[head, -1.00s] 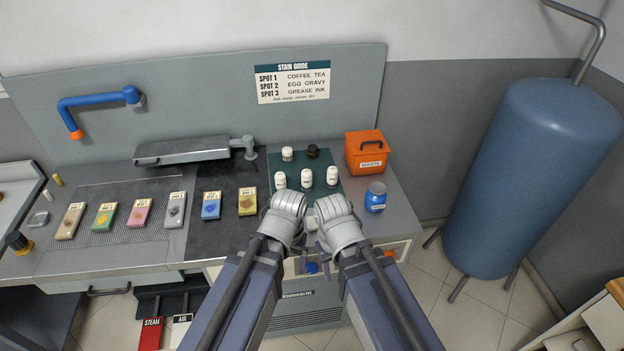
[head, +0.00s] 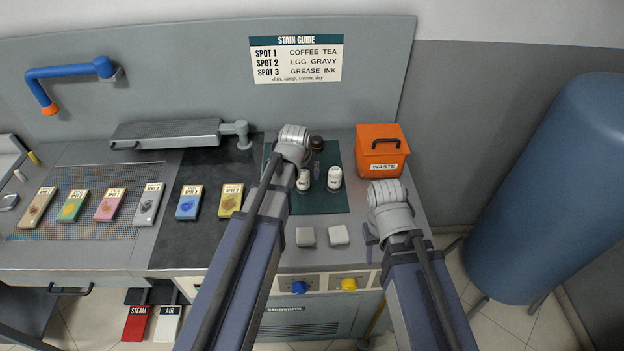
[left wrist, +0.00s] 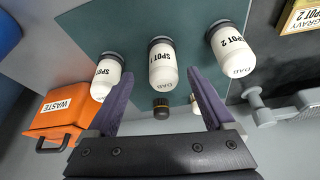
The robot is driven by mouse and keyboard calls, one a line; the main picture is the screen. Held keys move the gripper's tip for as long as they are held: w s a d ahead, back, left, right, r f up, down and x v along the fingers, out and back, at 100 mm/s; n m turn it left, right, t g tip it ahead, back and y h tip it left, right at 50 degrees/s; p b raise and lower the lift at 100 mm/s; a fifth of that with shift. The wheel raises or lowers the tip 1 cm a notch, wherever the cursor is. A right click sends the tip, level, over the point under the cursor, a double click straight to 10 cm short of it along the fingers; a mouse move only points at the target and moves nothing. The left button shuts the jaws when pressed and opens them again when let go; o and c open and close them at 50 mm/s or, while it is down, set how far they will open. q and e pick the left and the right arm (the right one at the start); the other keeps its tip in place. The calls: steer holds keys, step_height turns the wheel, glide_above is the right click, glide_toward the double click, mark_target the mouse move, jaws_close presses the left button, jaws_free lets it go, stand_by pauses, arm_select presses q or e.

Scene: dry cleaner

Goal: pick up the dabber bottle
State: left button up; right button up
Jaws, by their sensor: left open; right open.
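White dabber bottles marked DAB and SPOT stand on the dark green mat (head: 325,203). In the left wrist view, the middle bottle (left wrist: 162,64), apparently labelled SPOT 1, lines up between the spread purple fingers of my left gripper (left wrist: 160,100). Another bottle (left wrist: 107,78) is to its left, and the SPOT 2 bottle (left wrist: 232,50) to its right. In the head view two bottles show, a nearer-left one (head: 303,181) and a right one (head: 334,179); my left arm covers the other. My left gripper (head: 304,168) is open and empty. My right gripper (head: 371,239) is open, right of the mat.
An orange waste box (head: 382,158) stands right of the mat. A dark-topped small bottle (head: 317,144) is at the mat's back. Two pale blocks (head: 322,236) lie in front. Stain swatches (head: 110,205) lie left. A blue tank (head: 545,190) stands far right.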

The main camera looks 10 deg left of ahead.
mark_target(304, 179)
arm_select(q)
steer(key=shift+f+b, duration=0.35)
steer(key=shift+b, duration=0.05)
steer(key=shift+b+x, duration=0.8)
steer(key=shift+x, duration=0.1)
steer(key=b+x, duration=0.2)
steer(key=w+b+x, duration=0.1)
steer(key=b+x, duration=0.1)
steer(key=x, duration=0.1)
steer(key=shift+a+b, duration=0.25)
steer(key=shift+b, duration=0.05)
steer(key=shift+r, duration=0.1)
steer(key=shift+c, duration=0.3)
jaws_close()
